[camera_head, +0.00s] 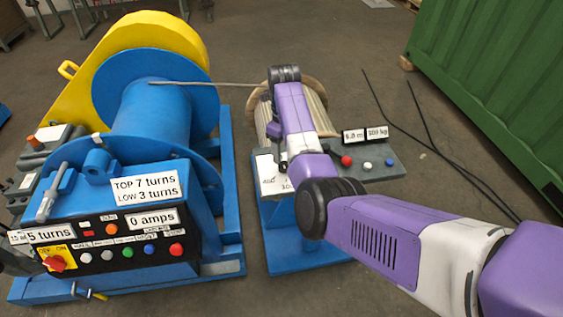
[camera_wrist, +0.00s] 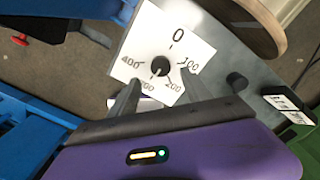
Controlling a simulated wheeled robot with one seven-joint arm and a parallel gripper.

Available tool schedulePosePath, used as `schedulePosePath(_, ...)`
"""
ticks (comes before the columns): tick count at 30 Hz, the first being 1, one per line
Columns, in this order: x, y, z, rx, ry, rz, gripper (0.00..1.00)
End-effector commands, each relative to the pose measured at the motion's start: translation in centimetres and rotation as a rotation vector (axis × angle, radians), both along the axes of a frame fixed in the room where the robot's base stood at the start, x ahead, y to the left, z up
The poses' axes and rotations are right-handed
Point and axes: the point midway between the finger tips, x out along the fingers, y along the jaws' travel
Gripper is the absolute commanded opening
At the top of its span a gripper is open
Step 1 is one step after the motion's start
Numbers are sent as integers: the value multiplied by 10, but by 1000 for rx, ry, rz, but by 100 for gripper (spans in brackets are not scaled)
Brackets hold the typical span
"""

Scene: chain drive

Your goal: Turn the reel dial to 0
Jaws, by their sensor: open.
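The reel dial (camera_wrist: 160,67) is a small round black knob on a white plate (camera_wrist: 148,35) marked 0, 100, 200, 300 and 400. Where its pointer stands is too small to tell surely. My gripper (camera_wrist: 160,90) is open, with one finger on each side below the knob in the wrist view. I cannot tell whether a finger touches the knob. In the head view part of the white plate (camera_head: 268,174) shows on the reel stand, while my arm hides the knob and my gripper's fingertips.
The rope reel (camera_head: 320,108) stands behind the dial, with a rope running to the blue winch drum (camera_head: 155,115). Red, white and blue buttons (camera_head: 367,164) sit right of my arm. A green container (camera_head: 500,80) stands at right; black cables (camera_head: 400,125) lie on the floor.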

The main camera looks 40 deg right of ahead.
Motion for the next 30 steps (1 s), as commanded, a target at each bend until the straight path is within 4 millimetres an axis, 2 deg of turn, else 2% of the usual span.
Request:
schedulePosePath(6, -1, 0, -34, 2, 1, 3, 57)
schedulePosePath(12, 0, 0, -57, 1, 0, 2, 57)
schedulePosePath(23, 0, 0, -64, -1, -2, 3, 57)
schedulePosePath(26, 0, 0, -64, -1, -2, 4, 41)
schedulePosePath(30, 0, 0, -63, -1, -2, 4, 14)
